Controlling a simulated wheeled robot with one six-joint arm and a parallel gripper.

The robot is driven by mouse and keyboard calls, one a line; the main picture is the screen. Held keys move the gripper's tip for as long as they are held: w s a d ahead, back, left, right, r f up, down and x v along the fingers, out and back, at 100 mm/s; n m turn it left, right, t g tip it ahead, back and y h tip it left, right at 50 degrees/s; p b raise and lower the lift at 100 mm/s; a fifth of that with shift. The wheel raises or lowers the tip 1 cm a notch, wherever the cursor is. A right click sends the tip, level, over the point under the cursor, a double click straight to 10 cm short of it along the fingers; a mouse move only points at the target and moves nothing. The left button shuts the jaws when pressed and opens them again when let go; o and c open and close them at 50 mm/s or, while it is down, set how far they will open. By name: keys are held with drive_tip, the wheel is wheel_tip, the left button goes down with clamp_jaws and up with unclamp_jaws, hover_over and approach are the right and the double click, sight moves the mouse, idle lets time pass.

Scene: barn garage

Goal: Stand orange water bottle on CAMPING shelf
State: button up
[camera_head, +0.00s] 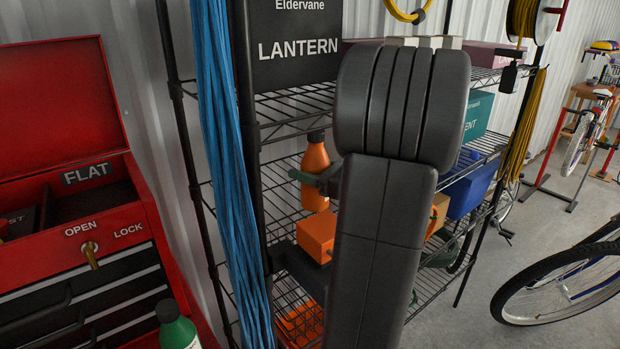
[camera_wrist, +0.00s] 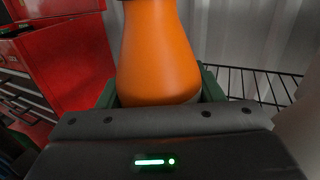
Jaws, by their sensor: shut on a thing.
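The orange water bottle (camera_head: 315,160) with a dark cap is upright among the bars of the black wire shelf rack (camera_head: 290,196). My gripper (camera_head: 314,180) is shut on its body, with a green finger showing at its left side. In the wrist view the bottle (camera_wrist: 158,55) fills the space between the green fingertips (camera_wrist: 160,92). I cannot tell whether its base touches the shelf wires. No CAMPING label is readable. My dark arm hides the middle of the rack.
An orange box (camera_head: 317,237) is just below the bottle. A black LANTERN box (camera_head: 297,45) stands on the shelf above. A blue bin (camera_head: 470,188) and teal box (camera_head: 477,116) are at right. Blue ropes (camera_head: 228,160) hang at the rack's left, beside a red tool chest (camera_head: 150,240).

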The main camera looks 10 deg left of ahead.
drive_tip(key=shift+f, duration=1.45)
drive_tip(key=shift+d+f, duration=0.1)
drive_tip(key=shift+f, duration=0.1)
drive_tip(key=o, duration=1.4)
drive_tip(key=shift+r, duration=0.25)
drive_tip(key=b+v, duration=0.1)
drive_tip(key=v, duration=1.1)
drive_tip(key=shift+f, duration=0.15)
